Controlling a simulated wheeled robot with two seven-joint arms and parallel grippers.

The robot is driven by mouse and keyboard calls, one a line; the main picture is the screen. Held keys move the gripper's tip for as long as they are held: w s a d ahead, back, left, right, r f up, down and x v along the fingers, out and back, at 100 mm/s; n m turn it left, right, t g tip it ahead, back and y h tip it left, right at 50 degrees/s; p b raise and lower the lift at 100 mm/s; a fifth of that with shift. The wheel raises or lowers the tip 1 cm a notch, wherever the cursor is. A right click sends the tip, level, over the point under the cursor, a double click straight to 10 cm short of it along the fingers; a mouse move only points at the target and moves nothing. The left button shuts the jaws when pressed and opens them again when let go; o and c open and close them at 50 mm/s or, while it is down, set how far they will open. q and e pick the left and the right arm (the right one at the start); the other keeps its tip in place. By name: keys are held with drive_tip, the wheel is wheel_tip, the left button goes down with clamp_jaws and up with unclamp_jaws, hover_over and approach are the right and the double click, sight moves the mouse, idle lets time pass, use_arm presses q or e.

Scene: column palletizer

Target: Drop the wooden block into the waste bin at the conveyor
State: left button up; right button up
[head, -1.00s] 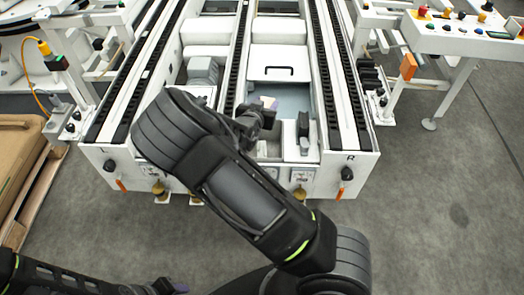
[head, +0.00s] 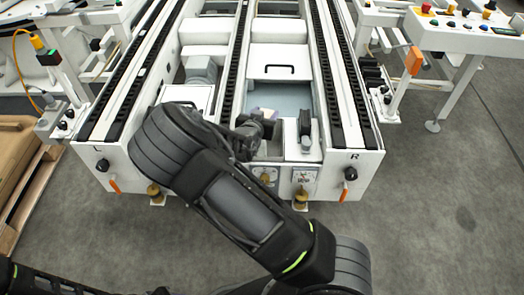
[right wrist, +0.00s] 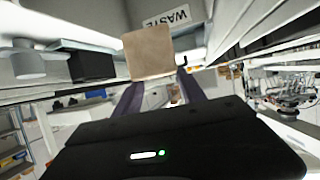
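The wooden block (right wrist: 148,53) is a plain tan block, seen at the fingertips of my right gripper (right wrist: 160,82) in the right wrist view. The fingers flank its lower end and look shut on it; the block hides the left fingertip. The waste bin's sign (right wrist: 167,16) reads WASTE and shows just beyond the block; the bin's opening is hard to make out. In the head view my right gripper (head: 255,128) is over the front of the conveyor, its fingers partly hidden by the wrist. My left gripper cannot be made out; only part of the left arm shows at bottom left.
The conveyor's dark chain rails (head: 329,75) run on both sides and along the middle. A white box with a black handle (head: 278,62) lies behind the gripper. A small dark device (head: 305,125) stands to the right. A control panel (head: 465,28) is at the upper right.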

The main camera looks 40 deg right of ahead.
drive_tip(key=o, duration=0.5)
drive_tip(key=shift+c, duration=0.2)
drive_tip(key=p+v, duration=0.2)
drive_tip(key=v, duration=0.6)
idle(0.6)
